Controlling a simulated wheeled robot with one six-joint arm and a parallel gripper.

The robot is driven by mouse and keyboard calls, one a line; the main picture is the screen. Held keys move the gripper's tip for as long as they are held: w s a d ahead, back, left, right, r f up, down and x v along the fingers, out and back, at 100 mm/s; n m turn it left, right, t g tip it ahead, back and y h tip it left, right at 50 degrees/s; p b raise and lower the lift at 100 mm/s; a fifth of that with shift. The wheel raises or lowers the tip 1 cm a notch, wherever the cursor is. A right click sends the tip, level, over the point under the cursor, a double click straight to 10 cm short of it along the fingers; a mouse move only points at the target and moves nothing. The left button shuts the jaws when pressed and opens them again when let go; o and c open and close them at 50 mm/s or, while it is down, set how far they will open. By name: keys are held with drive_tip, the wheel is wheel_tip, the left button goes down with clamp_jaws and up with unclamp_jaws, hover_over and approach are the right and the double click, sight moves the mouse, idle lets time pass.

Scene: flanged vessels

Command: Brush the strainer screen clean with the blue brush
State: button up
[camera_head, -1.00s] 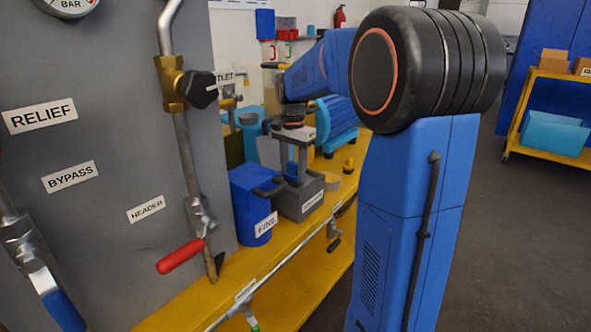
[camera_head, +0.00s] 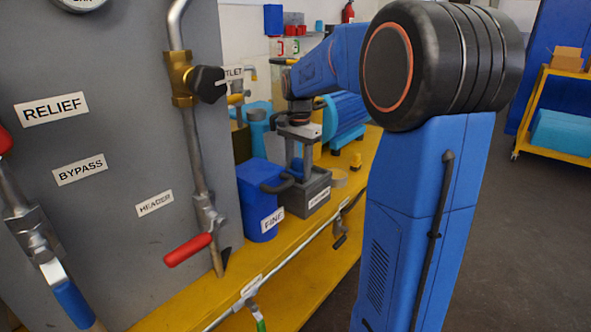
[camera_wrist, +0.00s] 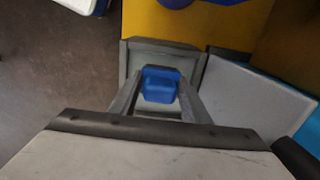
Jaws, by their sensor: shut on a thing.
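My gripper (camera_head: 298,162) points down at a grey box (camera_head: 318,180) on the yellow bench. In the wrist view its two grey fingers (camera_wrist: 160,97) are shut on a blue block-shaped piece, which looks like the blue brush (camera_wrist: 160,80). The lower end of the brush is hidden. The grey box (camera_wrist: 190,62) lies under the fingers; in the head view they reach down to its open top. I cannot make out the strainer screen or tell whether the brush touches anything.
A blue container (camera_head: 258,197) labelled FINE stands just left of the grey box. A grey panel (camera_head: 110,140) with pipes and a red-handled valve (camera_head: 188,250) stands farther left. A blue motor (camera_head: 343,118) is behind. The yellow bench (camera_head: 190,296) is clear in front.

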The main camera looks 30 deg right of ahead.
drive_tip(key=shift+w+d+f, duration=0.1)
drive_tip(key=shift+w+d, duration=0.2)
drive_tip(key=shift+d, duration=0.6)
drive_tip(key=shift+w+d, duration=0.35)
drive_tip(key=shift+d, duration=0.6)
drive_tip(key=shift+w+d, duration=0.3)
drive_tip(key=shift+d, duration=0.6)
drive_tip(key=shift+a, duration=0.1)
drive_tip(key=shift+s+a+f, duration=0.1)
drive_tip(key=shift+s+a, duration=0.25)
drive_tip(key=shift+a, duration=0.55)
drive_tip(key=shift+s+a, duration=0.3)
drive_tip(key=shift+a, duration=0.55)
drive_tip(key=shift+a, duration=0.1)
